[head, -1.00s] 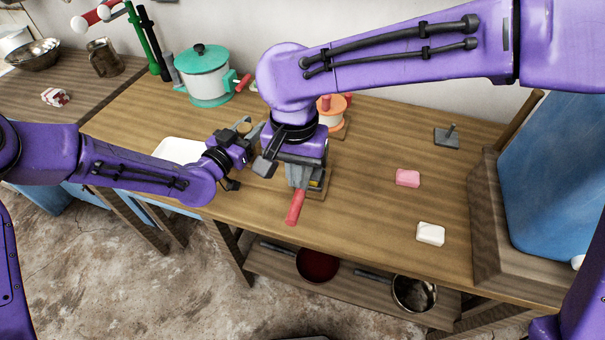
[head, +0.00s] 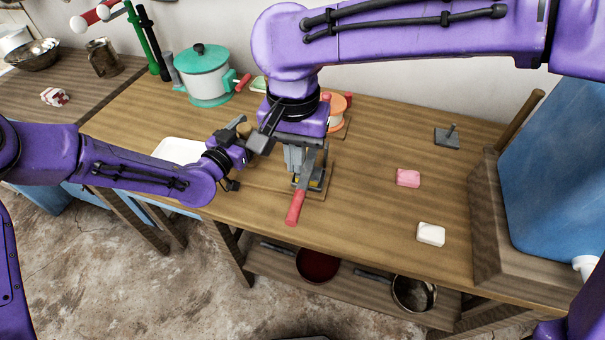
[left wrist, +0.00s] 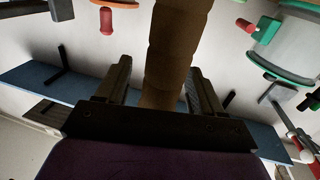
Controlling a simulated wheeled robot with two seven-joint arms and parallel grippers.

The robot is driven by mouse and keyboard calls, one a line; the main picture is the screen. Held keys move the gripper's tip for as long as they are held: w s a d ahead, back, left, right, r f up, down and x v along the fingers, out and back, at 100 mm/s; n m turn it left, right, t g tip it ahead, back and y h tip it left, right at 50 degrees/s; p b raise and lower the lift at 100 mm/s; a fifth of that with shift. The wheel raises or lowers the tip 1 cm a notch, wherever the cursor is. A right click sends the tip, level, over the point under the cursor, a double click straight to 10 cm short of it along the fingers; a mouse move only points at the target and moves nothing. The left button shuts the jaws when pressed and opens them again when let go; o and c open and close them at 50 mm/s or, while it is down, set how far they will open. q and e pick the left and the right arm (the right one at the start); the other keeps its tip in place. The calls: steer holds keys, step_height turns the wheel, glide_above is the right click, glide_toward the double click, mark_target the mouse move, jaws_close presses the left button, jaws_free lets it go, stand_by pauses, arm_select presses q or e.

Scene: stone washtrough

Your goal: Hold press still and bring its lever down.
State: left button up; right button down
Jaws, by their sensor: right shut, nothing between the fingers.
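The press (head: 318,183) is grey with a yellow part and stands on a small board near the table's front edge. Its lever has a red handle (head: 295,208) that slopes down toward the front. My right gripper (head: 294,168) is shut and empty, above and behind the handle, and covers part of the press. My left gripper (head: 243,142) is left of the press, at a brown round-topped post (head: 243,129). In the left wrist view the brown post (left wrist: 176,50) stands between its fingers. I cannot tell whether both fingers touch it.
A teal pot (head: 203,75) and an orange-and-white item (head: 338,106) stand behind. A pink block (head: 408,178), a white block (head: 431,234) and a grey plate with a peg (head: 447,137) lie to the right. A white tray (head: 178,150) is at left.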

arm_select(q)
steer(key=v, duration=1.2)
